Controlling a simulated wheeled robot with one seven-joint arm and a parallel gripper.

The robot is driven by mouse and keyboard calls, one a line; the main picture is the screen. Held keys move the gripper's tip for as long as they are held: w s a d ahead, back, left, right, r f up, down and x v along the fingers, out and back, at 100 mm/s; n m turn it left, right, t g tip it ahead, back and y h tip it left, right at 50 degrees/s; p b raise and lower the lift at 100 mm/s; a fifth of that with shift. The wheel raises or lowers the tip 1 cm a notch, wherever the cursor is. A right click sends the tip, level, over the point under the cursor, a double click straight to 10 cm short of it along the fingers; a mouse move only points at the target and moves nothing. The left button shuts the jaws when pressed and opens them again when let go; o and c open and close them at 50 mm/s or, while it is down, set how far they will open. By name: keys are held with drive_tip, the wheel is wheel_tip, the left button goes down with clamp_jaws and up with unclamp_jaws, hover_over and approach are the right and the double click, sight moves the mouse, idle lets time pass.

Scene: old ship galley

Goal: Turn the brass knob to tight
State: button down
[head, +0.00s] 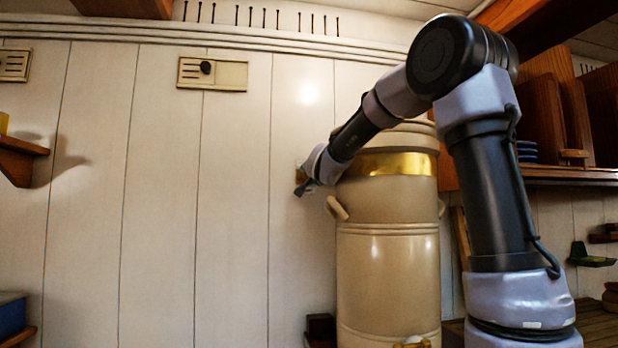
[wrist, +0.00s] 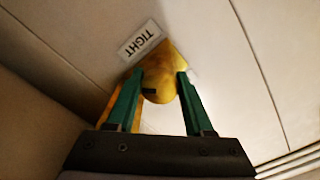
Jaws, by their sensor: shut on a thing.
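The brass knob (wrist: 160,92) is on the white plank wall, between the two green fingers of my gripper (wrist: 160,76) in the wrist view. My gripper is shut on it, one finger on each side. A small dark mark shows on the knob's left side. A white label reading TIGHT (wrist: 141,40) is on the wall just above and left of the knob, upside down in this view. In the head view my gripper (head: 306,188) reaches the wall left of the large cream urn, and a bit of brass (head: 300,174) shows beside it; the knob is mostly hidden there.
The cream urn (head: 388,255) with a brass band and side handles stands close to my forearm. A wall vent (head: 213,74) is at upper left. A wooden shelf (head: 18,158) is at far left, and a wooden rack (head: 540,110) at right. The wall left of my gripper is clear.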

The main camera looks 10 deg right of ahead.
drive_tip(key=m, duration=0.8)
drive_tip(key=shift+m, duration=0.3)
idle(0.3)
drive_tip(key=shift+c, duration=1.6)
unclamp_jaws()
drive_tip(key=s, duration=1.1)
